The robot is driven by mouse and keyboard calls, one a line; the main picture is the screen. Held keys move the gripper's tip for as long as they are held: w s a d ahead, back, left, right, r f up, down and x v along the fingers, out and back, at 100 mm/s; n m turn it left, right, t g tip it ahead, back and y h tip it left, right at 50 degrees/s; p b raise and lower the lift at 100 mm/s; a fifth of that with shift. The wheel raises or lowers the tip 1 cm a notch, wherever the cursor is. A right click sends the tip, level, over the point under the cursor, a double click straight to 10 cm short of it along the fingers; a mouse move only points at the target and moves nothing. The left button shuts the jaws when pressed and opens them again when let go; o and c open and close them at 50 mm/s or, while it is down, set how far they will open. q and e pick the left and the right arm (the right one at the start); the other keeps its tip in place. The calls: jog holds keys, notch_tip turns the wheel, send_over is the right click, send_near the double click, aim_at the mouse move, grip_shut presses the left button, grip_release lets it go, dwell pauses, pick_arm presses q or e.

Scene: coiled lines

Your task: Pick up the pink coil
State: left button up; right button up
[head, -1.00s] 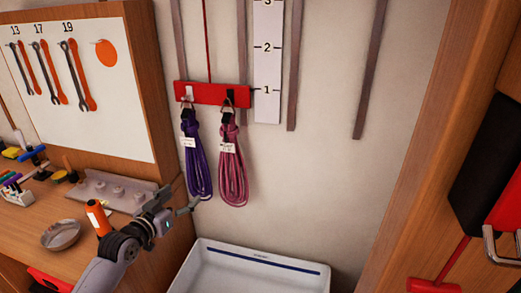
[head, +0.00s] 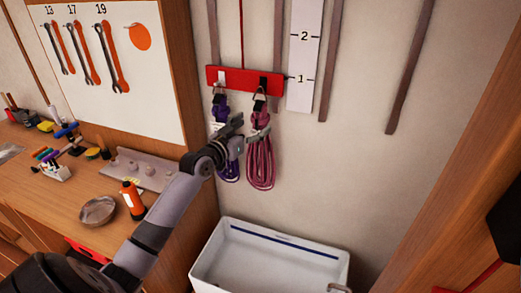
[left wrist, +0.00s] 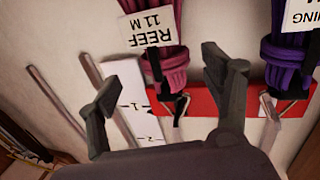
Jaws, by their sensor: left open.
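The pink coil (head: 261,165) hangs by a hook from a red wall rack (head: 222,76). In the left wrist view, which looks upside down, the pink coil (left wrist: 174,70) carries a white tag (left wrist: 150,27) reading "REEF 11 M". My left gripper (head: 251,128) is open, at the upper part of the coils in the head view. In the wrist view the pink coil shows between its two spread fingers (left wrist: 158,75), nearer the right one; I cannot tell whether they touch it. The purple coil (head: 229,170) hangs just left, partly hidden by my gripper. My right gripper is out of view.
A white basin (head: 270,262) stands below the coils. A wooden workbench (head: 60,190) on the left holds an orange bottle (head: 132,200) and a metal bowl (head: 98,210). A wooden panel edge stands at right.

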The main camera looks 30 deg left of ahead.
aim_at(261, 117)
pick_arm(q)
jog(key=shift+w+r, duration=0.2)
jog(key=shift+w, duration=0.3)
jog(key=w, duration=0.1)
jog(key=w+p, duration=0.1)
jog(key=w, duration=0.2)
jog(key=shift+w+a+f+p, duration=0.1)
jog(key=shift+a+p, duration=0.2)
jog(key=shift+p, duration=0.05)
jog(key=shift+w, duration=0.2)
jog(key=shift+d, duration=0.1)
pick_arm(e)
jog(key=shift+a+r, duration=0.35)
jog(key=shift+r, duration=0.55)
pick_arm(q)
jog(key=shift+s, duration=0.1)
jog(key=shift+c, duration=0.3)
jog(key=shift+c, duration=1.4)
jog(key=c, duration=1.3)
grip_shut()
